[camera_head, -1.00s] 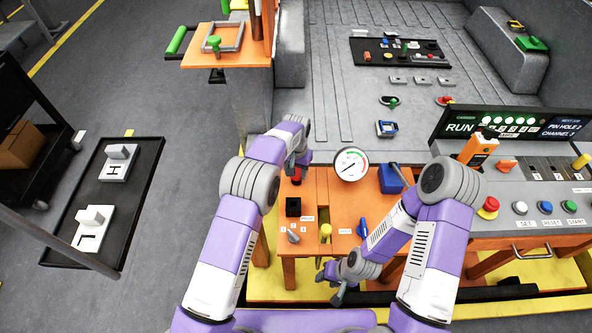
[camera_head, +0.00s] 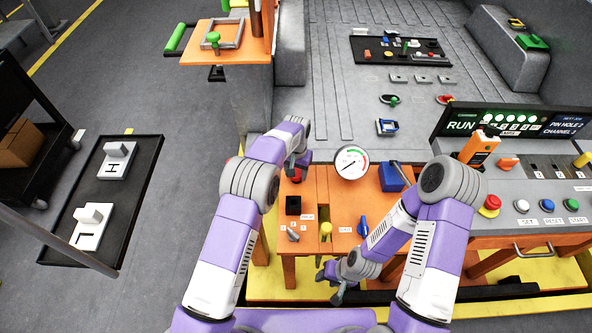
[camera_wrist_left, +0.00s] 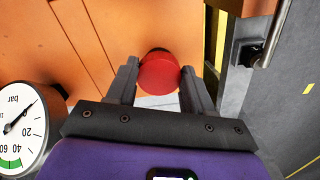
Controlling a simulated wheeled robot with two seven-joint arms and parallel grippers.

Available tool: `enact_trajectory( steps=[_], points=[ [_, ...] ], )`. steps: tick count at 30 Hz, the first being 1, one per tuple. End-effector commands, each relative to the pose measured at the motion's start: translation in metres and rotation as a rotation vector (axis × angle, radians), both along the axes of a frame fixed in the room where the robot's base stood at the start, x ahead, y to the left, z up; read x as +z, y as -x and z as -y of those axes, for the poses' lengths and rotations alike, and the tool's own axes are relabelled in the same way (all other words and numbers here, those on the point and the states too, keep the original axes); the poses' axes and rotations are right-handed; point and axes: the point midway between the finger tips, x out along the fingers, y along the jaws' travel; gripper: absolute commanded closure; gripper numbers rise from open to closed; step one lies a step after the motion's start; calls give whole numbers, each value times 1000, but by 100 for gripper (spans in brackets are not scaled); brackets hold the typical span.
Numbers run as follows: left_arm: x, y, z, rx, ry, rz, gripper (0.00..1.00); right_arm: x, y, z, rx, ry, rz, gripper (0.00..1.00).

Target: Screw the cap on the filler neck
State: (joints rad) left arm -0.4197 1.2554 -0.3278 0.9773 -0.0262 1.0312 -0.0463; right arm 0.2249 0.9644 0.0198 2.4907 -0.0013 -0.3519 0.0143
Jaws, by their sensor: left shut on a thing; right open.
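The red round cap (camera_wrist_left: 159,74) sits between the two fingers of my left gripper (camera_wrist_left: 160,82) in the left wrist view, and the gripper is shut on it. In the head view the red cap (camera_head: 296,176) shows just below my left gripper (camera_head: 293,164), at the back left of the orange bench. The filler neck is hidden; only a dark edge shows beyond the cap, so I cannot tell whether the cap is seated or how it is threaded. My right gripper (camera_head: 339,293) is open and empty, low near the bench's front edge.
A round pressure gauge (camera_head: 351,162) stands right of my left gripper. The orange bench (camera_head: 310,260) carries a black square socket (camera_head: 293,206), a grey knob (camera_head: 292,235) and a blue valve handle (camera_head: 362,225). A blue box (camera_head: 391,178) is near my right arm.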

Motion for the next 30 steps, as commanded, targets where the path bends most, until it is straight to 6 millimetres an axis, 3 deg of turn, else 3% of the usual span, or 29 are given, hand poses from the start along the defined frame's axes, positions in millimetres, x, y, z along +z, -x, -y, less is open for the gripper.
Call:
enact_trajectory(
  steps=[19,20,21,25,30],
  points=[
    [-17,0,0,1,1,0,77,-11,0,0,0,0,0,57],
    [-16,0,0,1,1,0,44,-10,0,0,0,0,0,57],
    [-16,0,0,1,1,0,38,-10,0,0,0,0,0,57],
    [-16,0,0,1,0,0,19,-10,0,0,0,0,0,57],
    [-16,0,0,1,0,0,19,-10,0,0,0,0,0,57]
  ],
)
